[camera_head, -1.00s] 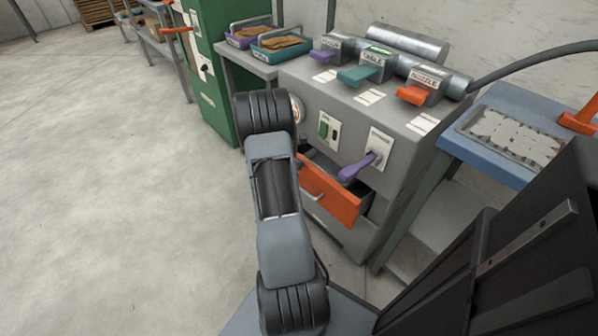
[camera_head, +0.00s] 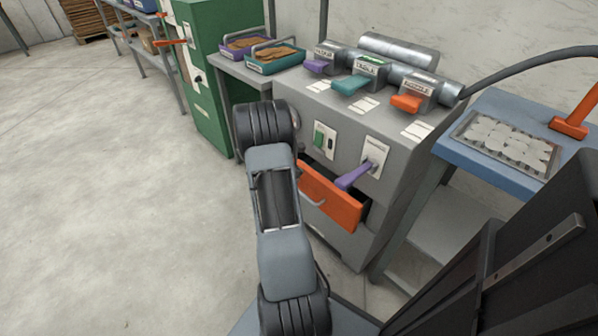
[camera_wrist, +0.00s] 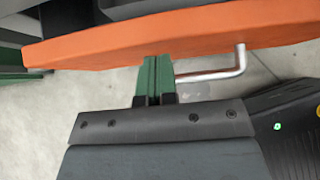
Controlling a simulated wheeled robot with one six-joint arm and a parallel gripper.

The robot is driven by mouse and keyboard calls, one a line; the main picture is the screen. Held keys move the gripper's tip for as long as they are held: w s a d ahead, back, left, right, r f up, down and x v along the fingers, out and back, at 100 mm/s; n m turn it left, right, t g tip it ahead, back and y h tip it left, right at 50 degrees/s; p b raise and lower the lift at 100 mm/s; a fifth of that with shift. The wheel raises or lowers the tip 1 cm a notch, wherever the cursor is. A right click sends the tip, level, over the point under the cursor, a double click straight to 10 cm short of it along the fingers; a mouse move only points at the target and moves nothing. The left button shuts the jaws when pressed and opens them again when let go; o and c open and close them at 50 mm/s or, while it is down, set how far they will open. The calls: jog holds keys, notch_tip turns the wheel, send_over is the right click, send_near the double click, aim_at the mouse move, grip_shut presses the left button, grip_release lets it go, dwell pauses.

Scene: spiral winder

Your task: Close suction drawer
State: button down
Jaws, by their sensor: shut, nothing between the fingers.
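The suction drawer has an orange front (camera_head: 332,197) and stands pulled out from the lower part of the grey machine cabinet (camera_head: 300,120). A dark gap shows behind the front's right end. In the wrist view the orange front (camera_wrist: 190,32) spans the top, with a bent metal handle (camera_wrist: 225,70) on its near face. My gripper (camera_wrist: 155,62) has its green fingers shut and empty, their tips at or very near the front's lower edge, left of the handle's bend. I cannot tell if they touch it. In the head view my arm hides the gripper.
A purple lever (camera_head: 354,176) hangs just above the drawer. Purple, teal and orange valve handles sit on the cabinet top. A blue table (camera_head: 450,152) with a tray (camera_head: 506,142) stands right. A green cabinet (camera_head: 207,75) stands left. The floor at left is clear.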

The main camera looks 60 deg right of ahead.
jog(key=a+f+p+v, duration=0.1)
jog(key=p+v, duration=0.2)
jog(key=v, duration=0.8)
jog(key=w+a+f+n+h+b, duration=0.2)
jog(key=w+a+f+n+b, duration=0.15)
jog(key=f+n, duration=0.4)
jog(key=s+d+n+h+b, duration=0.1)
jog(key=d+n, duration=0.2)
jog(key=d, duration=0.1)
jog(key=s+d+n+h+b, duration=0.1)
jog(key=d+n+b, duration=0.1)
jog(key=d+n, duration=0.2)
jog(key=s+d+f+n+g+b, duration=0.1)
jog(key=d+n+b, duration=0.1)
jog(key=d+n, duration=0.1)
jog(key=shift+d+h, duration=0.4)
jog(key=shift+d, duration=0.4)
jog(key=shift+s+d+r+n+b, duration=0.1)
jog(key=shift+s+d+n+b, duration=0.15)
jog(key=shift+d, duration=0.45)
jog(key=shift+w+d, duration=0.1)
